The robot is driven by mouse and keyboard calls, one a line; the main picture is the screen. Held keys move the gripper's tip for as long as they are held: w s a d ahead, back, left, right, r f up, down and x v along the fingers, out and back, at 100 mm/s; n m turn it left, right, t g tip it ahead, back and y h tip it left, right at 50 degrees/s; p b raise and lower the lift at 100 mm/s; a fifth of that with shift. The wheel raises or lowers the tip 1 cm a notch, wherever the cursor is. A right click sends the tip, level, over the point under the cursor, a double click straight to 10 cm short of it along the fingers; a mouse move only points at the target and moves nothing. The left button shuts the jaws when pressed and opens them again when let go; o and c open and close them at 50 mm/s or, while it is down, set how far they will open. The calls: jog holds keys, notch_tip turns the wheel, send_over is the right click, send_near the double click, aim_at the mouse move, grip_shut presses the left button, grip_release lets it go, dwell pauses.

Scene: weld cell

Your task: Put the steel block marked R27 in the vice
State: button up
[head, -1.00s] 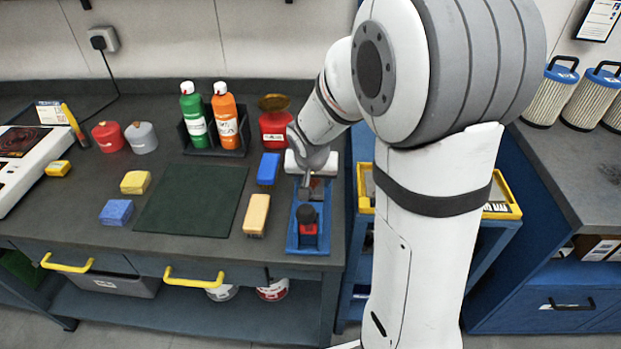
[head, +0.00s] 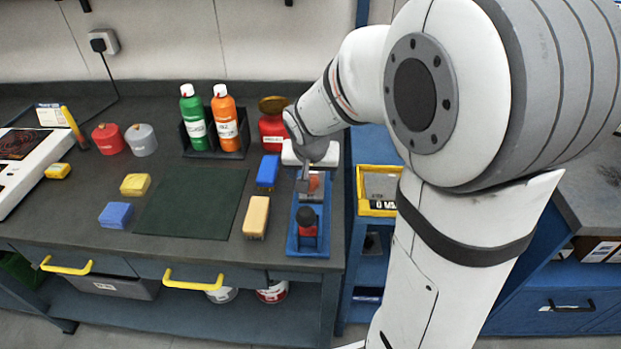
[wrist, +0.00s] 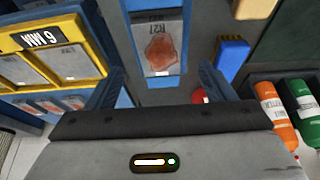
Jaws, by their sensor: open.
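The blue vice (head: 293,243) stands at the right front of the bench, with a dark-knobbed red part at its near end. The steel block marked R27 (wrist: 163,50), grey with a reddish patch, lies within the vice's blue frame (wrist: 184,60). It also shows in the head view (head: 316,184). I cannot tell whether the vice grips it. My gripper (wrist: 163,75) is open, its fingers apart on either side below the block in the wrist view, with nothing held. In the head view my gripper (head: 303,184) is beside the block at its left.
A bottle rack (head: 232,150) and a red container (head: 273,130) stand behind. A yellow-edged tray (head: 378,206) is to the right. The dark green mat (head: 192,203) is clear.

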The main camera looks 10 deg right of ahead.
jog(key=v, duration=0.6)
jog(key=shift+r, duration=0.45)
jog(key=shift+s, duration=0.15)
